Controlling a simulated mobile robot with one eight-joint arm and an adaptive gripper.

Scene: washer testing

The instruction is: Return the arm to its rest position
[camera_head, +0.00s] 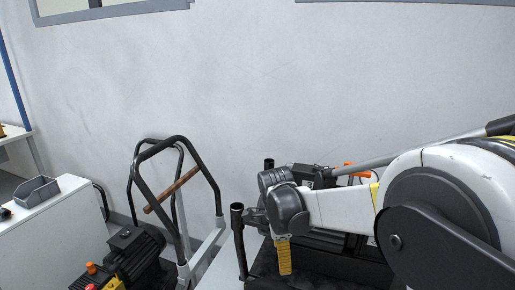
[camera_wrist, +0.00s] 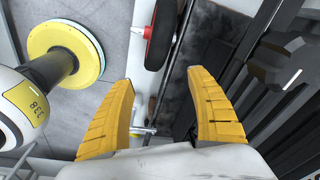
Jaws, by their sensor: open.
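My gripper (camera_wrist: 163,108) shows in the wrist view with its two yellow ridged fingers spread apart. It is open and nothing sits between the fingertips. In the head view my white and grey arm reaches in from the right side. One yellow finger (camera_head: 283,256) hangs down below the dark wrist joint there, over the dark base area. The other finger is hidden in the head view.
A trolley with a black tubular handle (camera_head: 178,140) stands left of my arm. A black motor (camera_head: 133,255) sits low beside it. A white cabinet (camera_head: 50,225) with a grey bin (camera_head: 36,190) is at the left. A black-and-red wheel (camera_wrist: 161,35) shows in the wrist view.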

